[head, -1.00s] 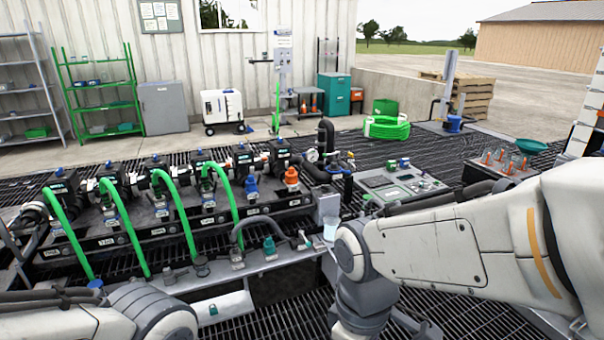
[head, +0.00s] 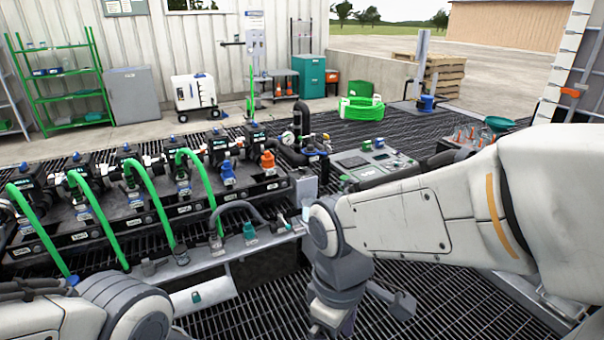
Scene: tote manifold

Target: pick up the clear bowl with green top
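I cannot clearly make out a clear bowl with a green top. A small teal-topped fitting (head: 250,231) stands on the front ledge of the manifold, too small to tell if its body is clear. A pale, translucent-looking piece (head: 308,213) is beside my right elbow, partly hidden by it. A dark green bowl-shaped thing (head: 499,123) sits on the bench at the right. My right arm crosses from the right and bends down; its wrist end is low in the middle, its fingers not clearly shown. My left arm shows at the lower left, its gripper outside the picture.
The manifold (head: 150,232) with green hoses and black valves fills the left middle. A grey control panel (head: 370,163) stands behind my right arm. Open grating (head: 450,310) lies at the lower right.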

